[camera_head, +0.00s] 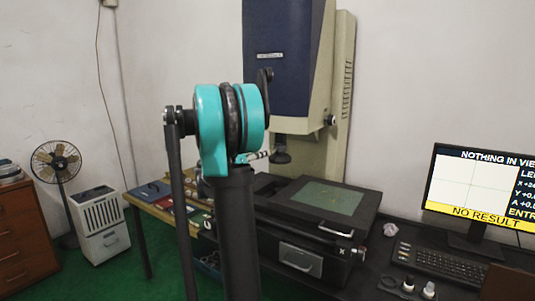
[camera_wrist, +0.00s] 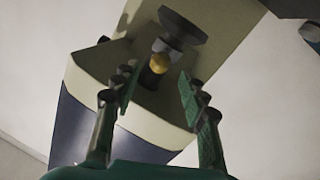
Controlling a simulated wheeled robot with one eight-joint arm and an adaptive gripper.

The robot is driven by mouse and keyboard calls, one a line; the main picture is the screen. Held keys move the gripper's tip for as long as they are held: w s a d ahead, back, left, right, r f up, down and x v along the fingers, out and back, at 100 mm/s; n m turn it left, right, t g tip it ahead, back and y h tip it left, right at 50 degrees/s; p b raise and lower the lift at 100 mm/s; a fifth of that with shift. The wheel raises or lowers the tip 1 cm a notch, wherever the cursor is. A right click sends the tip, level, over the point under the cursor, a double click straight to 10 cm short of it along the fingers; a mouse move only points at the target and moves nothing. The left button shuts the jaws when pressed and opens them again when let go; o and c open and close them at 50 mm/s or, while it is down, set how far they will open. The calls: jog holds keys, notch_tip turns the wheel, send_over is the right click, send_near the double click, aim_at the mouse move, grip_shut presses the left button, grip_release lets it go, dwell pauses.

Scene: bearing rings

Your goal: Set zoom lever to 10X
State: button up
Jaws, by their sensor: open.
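The zoom lever appears in the wrist view as a small yellow knob (camera_wrist: 159,63) under the machine's cream head, next to the dark lens (camera_wrist: 183,27). My gripper (camera_wrist: 157,80) is open, its two green-padded fingers spread apart and empty. The knob shows between and beyond the fingertips; I cannot tell its exact distance from them. In the head view my arm covers much of the area left of the lens (camera_head: 281,152), and the yellow knob cannot be made out. The lever's scale markings are not readable in either view.
The measuring machine (camera_head: 283,60) has a blue and cream head above a stage with a greenish plate (camera_head: 330,196). The monitor (camera_head: 475,195) reads NO RESULT. A keyboard (camera_head: 440,262) and small bottles stand at right. A wooden table (camera_head: 150,203), fan (camera_head: 57,163) and cabinet are left.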

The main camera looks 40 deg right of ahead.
aim_at(272, 151)
jog(key=shift+x, duration=2.55)
jog(key=shift+c, duration=0.6)
grip_shut()
